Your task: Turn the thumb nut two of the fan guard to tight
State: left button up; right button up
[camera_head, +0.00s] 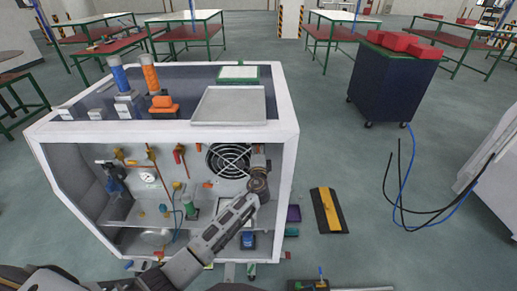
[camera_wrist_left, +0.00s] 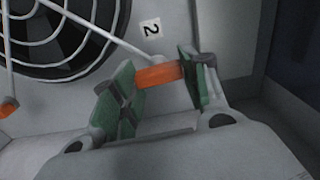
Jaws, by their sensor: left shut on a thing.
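The fan guard (camera_head: 230,160), a round wire grille over a dark fan, is on the cabinet's light back panel. It shows large in the left wrist view (camera_wrist_left: 66,68). The orange thumb nut two (camera_wrist_left: 158,76) sits at the lower right of the guard, below a tag marked 2. My left gripper (camera_wrist_left: 158,90) is shut on this nut, with a green pad on each side. In the head view my left gripper (camera_head: 257,158) reaches into the cabinet and hides the nut. Another orange nut (camera_wrist_left: 8,108) shows at the wrist view's left edge. My right gripper is not in view.
The white cabinet frame (camera_head: 286,190) stands close to the right of my left wrist. Valves, a gauge (camera_head: 147,177) and pipes fill the cabinet's left side. A metal tray (camera_head: 228,106) lies on top. A yellow-black ramp (camera_head: 327,210) lies on the floor at right.

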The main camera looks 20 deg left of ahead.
pick_arm(q)
jog(key=shift+m, duration=0.4)
jog(key=o, duration=1)
jog(key=shift+s, duration=0.1)
jog(key=v, duration=1.1)
jog(key=shift+s, duration=0.35)
jog(key=shift+d, duration=0.15)
